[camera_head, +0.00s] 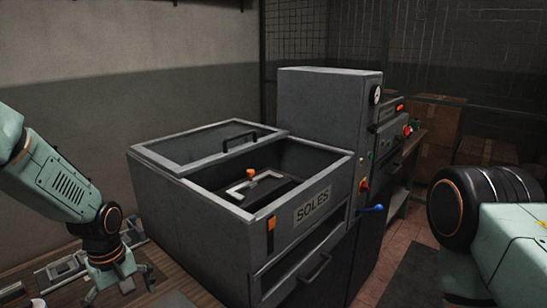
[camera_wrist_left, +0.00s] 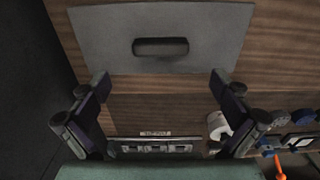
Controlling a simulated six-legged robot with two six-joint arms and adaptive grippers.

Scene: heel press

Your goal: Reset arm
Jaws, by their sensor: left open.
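My left gripper (camera_head: 122,288) hangs low at the left in the head view, over the wooden bench beside the grey machine. In the left wrist view its two dark fingers (camera_wrist_left: 160,84) are spread wide with nothing between them. A flat grey plate with a dark slot (camera_wrist_left: 105,38) lies on the wood beyond the fingertips. My right arm shows only in part at the right edge of the head view. Its gripper is out of the picture.
The grey machine labelled SOLES (camera_head: 232,246) has a framed glass lid over part of its top bin. A blue-knobbed lever (camera_head: 372,208) sticks out at its right side. Small items (camera_wrist_left: 155,147) lie on the bench (camera_wrist_left: 285,65). Cardboard boxes (camera_head: 436,125) stand at the back right.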

